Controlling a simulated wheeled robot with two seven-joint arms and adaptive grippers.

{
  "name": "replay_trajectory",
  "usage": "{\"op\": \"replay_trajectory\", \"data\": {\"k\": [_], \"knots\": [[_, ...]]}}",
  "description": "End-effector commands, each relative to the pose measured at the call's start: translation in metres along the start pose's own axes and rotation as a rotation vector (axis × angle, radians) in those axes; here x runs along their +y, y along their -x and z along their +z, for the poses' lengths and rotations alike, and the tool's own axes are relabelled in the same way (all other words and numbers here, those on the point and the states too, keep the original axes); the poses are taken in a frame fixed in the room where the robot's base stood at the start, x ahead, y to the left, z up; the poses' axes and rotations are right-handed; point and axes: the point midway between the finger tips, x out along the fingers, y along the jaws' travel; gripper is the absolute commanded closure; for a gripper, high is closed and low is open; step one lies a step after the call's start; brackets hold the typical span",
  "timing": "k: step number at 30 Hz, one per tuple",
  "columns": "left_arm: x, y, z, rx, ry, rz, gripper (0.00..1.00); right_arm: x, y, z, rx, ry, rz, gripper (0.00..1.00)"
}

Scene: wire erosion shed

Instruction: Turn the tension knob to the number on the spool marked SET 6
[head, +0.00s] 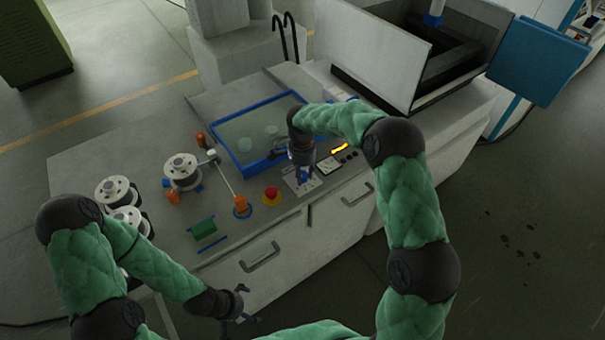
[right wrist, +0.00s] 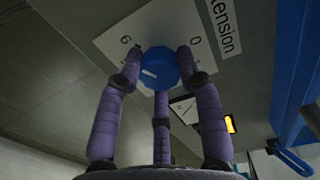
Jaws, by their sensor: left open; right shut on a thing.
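The knob's white mark points to the lower left there. My right gripper (right wrist: 161,72) is shut on the knob, fingers around it; in the head view it reaches down onto the plate (head: 302,186). White spools (head: 182,167) stand on the bench's left; their markings are too small to read. My left gripper (head: 241,304) is open and empty, in front of the drawers.
A blue-rimmed tank (head: 243,168) lies behind the knob. A red button (head: 271,195), a green block (head: 203,228) and orange-topped posts (head: 241,205) stand on the bench (head: 85,160). A lit display (head: 339,148) is right of the knob. Drawer handles (head: 260,257) stick out in front.

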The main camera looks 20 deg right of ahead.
Motion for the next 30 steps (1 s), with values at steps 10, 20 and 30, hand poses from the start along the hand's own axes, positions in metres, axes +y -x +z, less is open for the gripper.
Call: {"op": "replay_trajectory", "data": {"k": [10, 20, 30], "knots": [[0.000, 0.000, 0.000, 0.000, 0.000, 0.000, 0.00, 0.000, -0.001, 0.001, -0.002, -0.010, 0.001, 0.96], [0.000, 0.000, 0.000, 0.000, 0.000, 0.000, 0.00, 0.000, -0.001, 0.000, -0.001, -0.009, 0.000, 0.40], [0.000, 0.000, 0.000, 0.000, 0.000, 0.000, 0.00, -0.001, 0.011, 0.000, 0.000, -0.009, -0.003, 0.40]]}}
